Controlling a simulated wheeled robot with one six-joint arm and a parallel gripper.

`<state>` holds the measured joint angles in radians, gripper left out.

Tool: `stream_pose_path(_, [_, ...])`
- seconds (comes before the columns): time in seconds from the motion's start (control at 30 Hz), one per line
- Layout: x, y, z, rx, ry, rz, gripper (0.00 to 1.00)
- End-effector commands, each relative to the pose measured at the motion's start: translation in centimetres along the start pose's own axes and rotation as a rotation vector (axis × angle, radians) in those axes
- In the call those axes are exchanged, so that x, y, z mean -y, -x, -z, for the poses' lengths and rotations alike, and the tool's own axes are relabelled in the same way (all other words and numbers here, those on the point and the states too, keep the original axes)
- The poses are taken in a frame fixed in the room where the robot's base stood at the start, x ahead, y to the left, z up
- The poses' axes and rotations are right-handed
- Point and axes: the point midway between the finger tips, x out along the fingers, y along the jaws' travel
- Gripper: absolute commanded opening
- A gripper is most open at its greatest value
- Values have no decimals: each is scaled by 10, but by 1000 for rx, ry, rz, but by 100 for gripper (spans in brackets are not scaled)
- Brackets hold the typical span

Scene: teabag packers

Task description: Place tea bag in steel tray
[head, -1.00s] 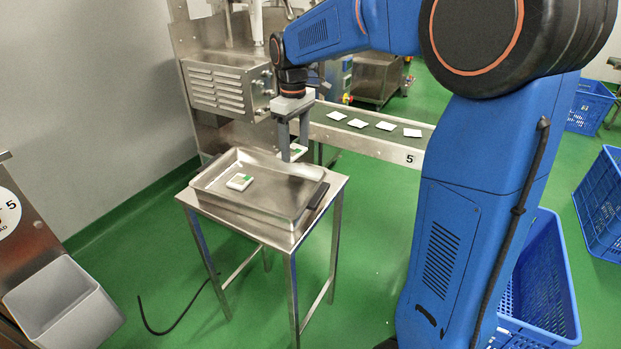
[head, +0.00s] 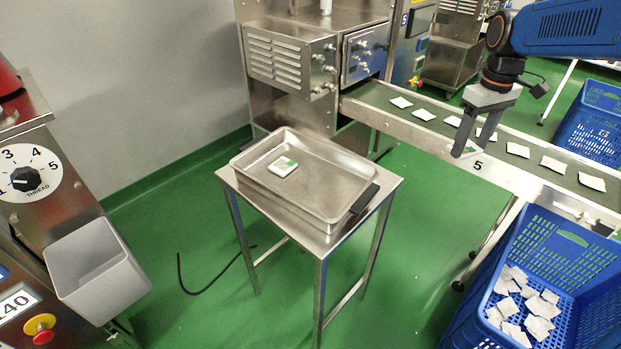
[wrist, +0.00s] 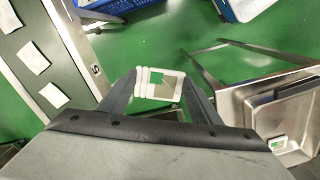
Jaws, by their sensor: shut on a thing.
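The steel tray (head: 330,190) rests on a small steel table, with one white-and-green tea bag (head: 283,167) lying flat inside. The tray also shows at the right of the wrist view (wrist: 300,117), with that tea bag (wrist: 277,142) in it. My gripper (head: 465,152) hangs by the conveyor's near side, right of the tray and apart from it. In the wrist view, my gripper (wrist: 160,88) is shut on a second white tea bag (wrist: 158,85) with a green label, held between the fingertips. In the head view the fingers hide this held bag.
The conveyor (head: 375,97) carries several white packets. A blue crate (head: 560,250) with loose white packets stands at lower right. A grey bin (head: 95,270) and a machine with a dial (head: 25,180) stand at left. Open green floor lies between the table and crate.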

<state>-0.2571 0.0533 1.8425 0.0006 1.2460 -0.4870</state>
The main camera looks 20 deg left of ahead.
Motion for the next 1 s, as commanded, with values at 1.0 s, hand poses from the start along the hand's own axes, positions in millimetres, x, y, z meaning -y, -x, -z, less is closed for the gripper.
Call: stream_pose_path(1.0, [271,30,70,0,418,2,38])
